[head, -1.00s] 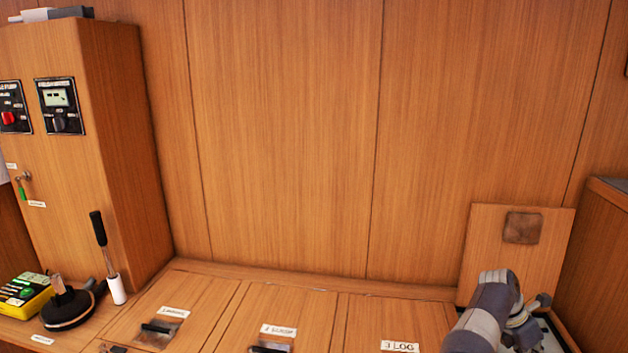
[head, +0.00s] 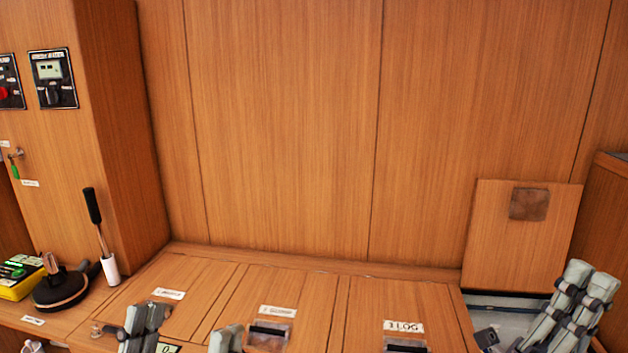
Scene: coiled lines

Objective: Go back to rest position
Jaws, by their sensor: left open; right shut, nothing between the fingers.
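My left gripper (head: 186,320) is at the bottom left, with its two grey fingers apart and nothing visible between them. It shows in front of the closed wooden lids, and its lower part is cut off by the picture's edge. My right gripper (head: 590,274) is at the lower right, its grey fingers close together and pointing up. It shows in front of the open compartment (head: 505,303) and holds nothing.
A raised lid (head: 515,240) leans on the back wall behind the open compartment. Labelled lids (head: 320,290) lie closed along the bench. A black round tool (head: 60,288), a black-handled tool (head: 98,225) and a yellow box (head: 18,275) stand left, beside a tall cabinet (head: 120,130).

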